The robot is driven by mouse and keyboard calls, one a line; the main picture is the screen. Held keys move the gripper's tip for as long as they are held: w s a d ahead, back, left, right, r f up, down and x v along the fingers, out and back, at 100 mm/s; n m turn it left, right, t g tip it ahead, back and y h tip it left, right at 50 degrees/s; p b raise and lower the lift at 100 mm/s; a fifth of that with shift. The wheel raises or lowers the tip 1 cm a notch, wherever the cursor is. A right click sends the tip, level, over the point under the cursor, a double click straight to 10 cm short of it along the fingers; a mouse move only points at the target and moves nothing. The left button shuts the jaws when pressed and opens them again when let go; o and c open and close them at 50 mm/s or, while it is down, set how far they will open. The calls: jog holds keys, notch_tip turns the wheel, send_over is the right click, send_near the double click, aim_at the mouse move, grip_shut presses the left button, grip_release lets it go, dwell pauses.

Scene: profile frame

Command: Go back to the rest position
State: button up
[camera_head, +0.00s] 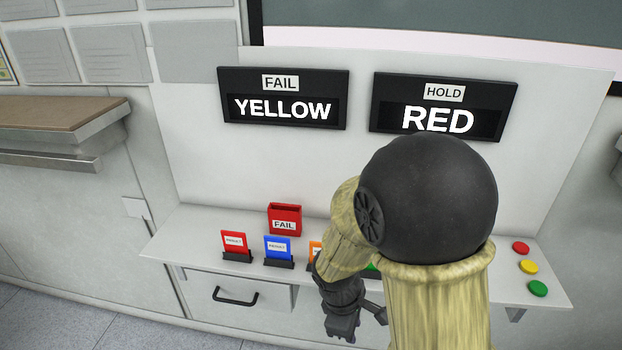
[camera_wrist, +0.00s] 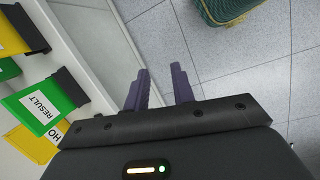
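In the wrist view the two purple fingers of my gripper (camera_wrist: 160,88) are spread with a gap between them. Nothing is between them; floor and the shelf's edge show beyond. In the head view my gripper (camera_head: 358,322) is low in front of the shelf (camera_head: 195,228), partly hidden by my own arm. My arm's large black joint and tan links cover the right middle of the picture.
Red (camera_head: 235,241) and blue (camera_head: 278,247) cards stand in black holders, with a red FAIL bin (camera_head: 285,220) behind. Red, yellow and green buttons (camera_head: 538,289) sit at the right end. Signs read FAIL YELLOW (camera_head: 283,97) and HOLD RED (camera_head: 442,105).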

jog(key=s+d+r+m+t+y+p, duration=0.1)
jog(key=d+r+m, duration=0.5)
jog(key=m, duration=0.7)
jog(key=shift+s+d+r+m+t+y, duration=0.3)
jog(key=shift+s+d+r+t+y, duration=0.15)
jog(key=shift+s+r+y, duration=0.45)
